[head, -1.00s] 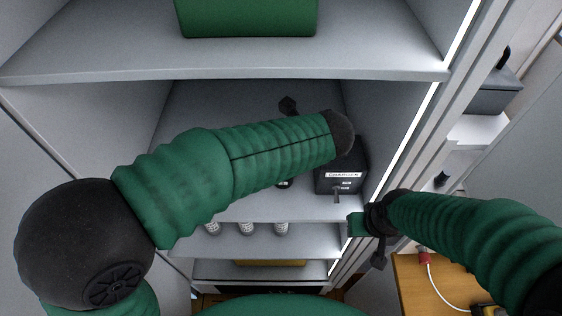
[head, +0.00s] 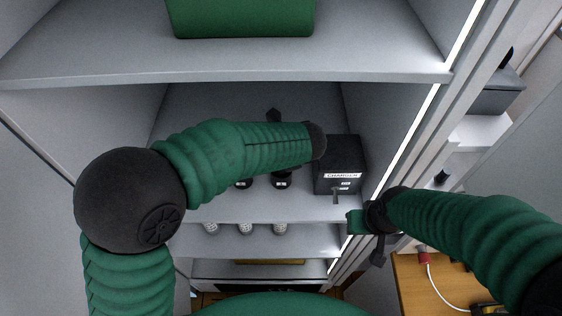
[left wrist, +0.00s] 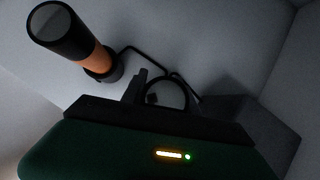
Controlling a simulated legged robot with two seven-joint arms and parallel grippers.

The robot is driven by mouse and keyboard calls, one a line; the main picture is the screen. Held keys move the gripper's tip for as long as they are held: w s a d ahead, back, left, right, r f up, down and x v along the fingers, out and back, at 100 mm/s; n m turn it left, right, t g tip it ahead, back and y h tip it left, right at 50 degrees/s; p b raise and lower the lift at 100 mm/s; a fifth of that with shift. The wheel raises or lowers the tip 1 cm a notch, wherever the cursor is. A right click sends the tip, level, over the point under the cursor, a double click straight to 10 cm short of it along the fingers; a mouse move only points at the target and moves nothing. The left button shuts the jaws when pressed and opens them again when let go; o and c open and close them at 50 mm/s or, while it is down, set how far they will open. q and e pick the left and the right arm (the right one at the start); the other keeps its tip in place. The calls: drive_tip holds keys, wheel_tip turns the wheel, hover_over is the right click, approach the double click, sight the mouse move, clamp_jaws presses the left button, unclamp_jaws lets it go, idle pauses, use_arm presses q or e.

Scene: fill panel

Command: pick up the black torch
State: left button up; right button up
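In the left wrist view a torch (left wrist: 66,35) with a black head and an orange body stands at the upper left, with a dark cable beside its foot. I cannot make out a wholly black torch; a dark ring-like shape (left wrist: 170,92) shows just beyond my left gripper (left wrist: 150,92). Two dark bases (head: 243,183) and (head: 282,180) show below the forearm. My right gripper (head: 377,235) is outside the cabinet's right edge, its opening unclear.
A black box labelled charger (head: 341,160) stands at the shelf's right, close to my left wrist. A green case (head: 242,18) lies on the upper shelf. Several white-topped cylinders (head: 245,229) stand on the shelf below. The lit door frame (head: 415,130) bounds the right side.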

use_arm(q)
drive_tip(key=shift+d, duration=0.15)
clamp_jaws()
